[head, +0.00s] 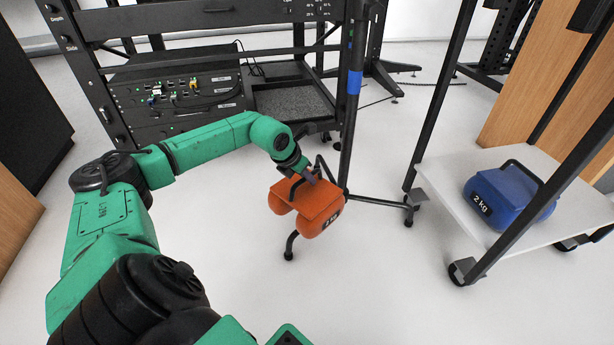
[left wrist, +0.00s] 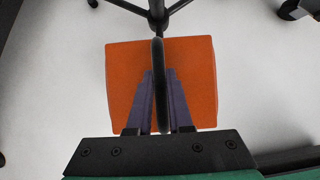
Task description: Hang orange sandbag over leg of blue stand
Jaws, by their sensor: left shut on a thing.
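The orange sandbag (head: 309,205) is in the middle of the head view, with its two lobes hanging low beside the stand's pole. The stand (head: 353,83) is a black pole with a blue band and spread black legs. One leg's foot (head: 289,254) shows just below the sandbag; the sandbag covers part of that leg. My left gripper (head: 305,180) is shut on the sandbag's black handle from above. In the left wrist view the gripper's fingers (left wrist: 160,100) close around the handle, over the sandbag's flat orange top (left wrist: 201,75). I cannot tell whether the sandbag rests on the leg. My right gripper is not in view.
A blue 2 kg sandbag (head: 508,198) sits on a white cart shelf (head: 450,180) with black posts at the right. A black equipment rack (head: 180,95) stands behind my left arm. Another stand leg (head: 380,201) reaches right toward the cart. The floor in front is clear.

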